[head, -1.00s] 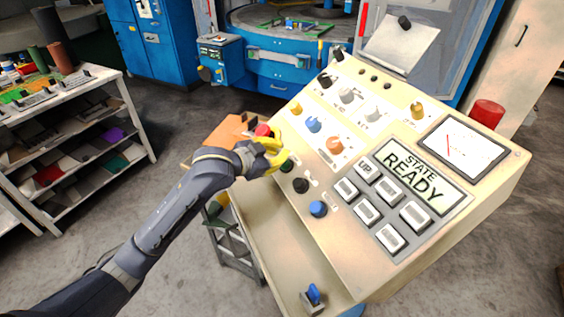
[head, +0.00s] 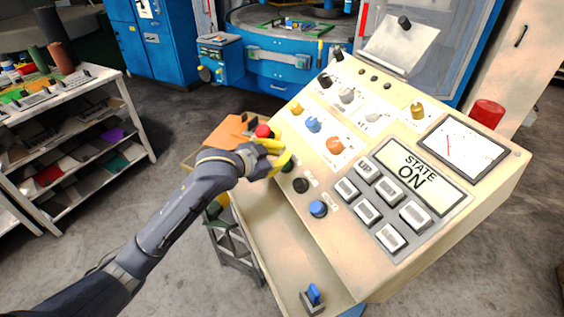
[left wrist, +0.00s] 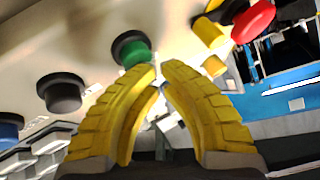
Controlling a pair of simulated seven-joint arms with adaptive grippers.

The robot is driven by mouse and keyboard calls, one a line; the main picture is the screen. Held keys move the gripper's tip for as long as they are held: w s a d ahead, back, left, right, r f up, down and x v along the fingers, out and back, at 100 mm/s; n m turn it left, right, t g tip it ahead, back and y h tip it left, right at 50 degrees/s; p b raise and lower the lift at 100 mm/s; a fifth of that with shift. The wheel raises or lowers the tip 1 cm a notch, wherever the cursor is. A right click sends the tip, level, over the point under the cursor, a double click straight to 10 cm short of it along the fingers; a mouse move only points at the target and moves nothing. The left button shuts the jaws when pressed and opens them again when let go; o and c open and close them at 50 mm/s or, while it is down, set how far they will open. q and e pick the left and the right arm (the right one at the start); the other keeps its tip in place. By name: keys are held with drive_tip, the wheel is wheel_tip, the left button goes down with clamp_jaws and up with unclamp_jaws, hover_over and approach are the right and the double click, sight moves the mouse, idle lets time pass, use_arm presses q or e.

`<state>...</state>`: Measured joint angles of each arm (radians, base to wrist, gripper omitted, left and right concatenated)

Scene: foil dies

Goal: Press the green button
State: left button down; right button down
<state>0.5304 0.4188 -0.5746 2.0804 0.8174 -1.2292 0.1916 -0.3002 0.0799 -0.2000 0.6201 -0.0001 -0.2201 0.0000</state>
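The green button (head: 289,167) is on the sloped front of the beige control panel (head: 330,225), partly hidden by my fingers in the head view. In the left wrist view the green button (left wrist: 132,50) shows in its dark collar just beyond the fingertips, slightly left of them. My left gripper (head: 286,154) has yellow fingers beside the button; in the left wrist view its fingertips (left wrist: 162,66) are drawn together with nothing between them. I cannot tell whether they touch the button. The panel's display (head: 420,174) reads "STATE ON". My right gripper is not in view.
A red mushroom button (head: 263,131) is close behind my left gripper. A black knob (head: 301,185) and a blue knob (head: 318,208) lie nearby along the panel edge. Grey keys (head: 367,212) sit below the display. A shelf (head: 85,140) stands at the left.

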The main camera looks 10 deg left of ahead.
use_arm(q)
drive_tip(key=shift+r, duration=0.1)
idle(0.4)
drive_tip(key=shift+s+a+r, duration=0.3)
drive_tip(key=shift+a+r, duration=0.1)
drive_tip(key=shift+r, duration=0.25)
drive_tip(key=shift+s+a+r, duration=0.25)
drive_tip(key=shift+a+r, duration=0.15)
drive_tip(key=shift+r, duration=0.3)
drive_tip(key=shift+s+a+r, duration=0.25)
drive_tip(key=shift+a+r, duration=0.2)
drive_tip(key=shift+r, duration=0.2)
drive_tip(key=shift+s+a+r, duration=0.25)
drive_tip(key=shift+a+r, duration=0.15)
drive_tip(key=shift+r, duration=0.3)
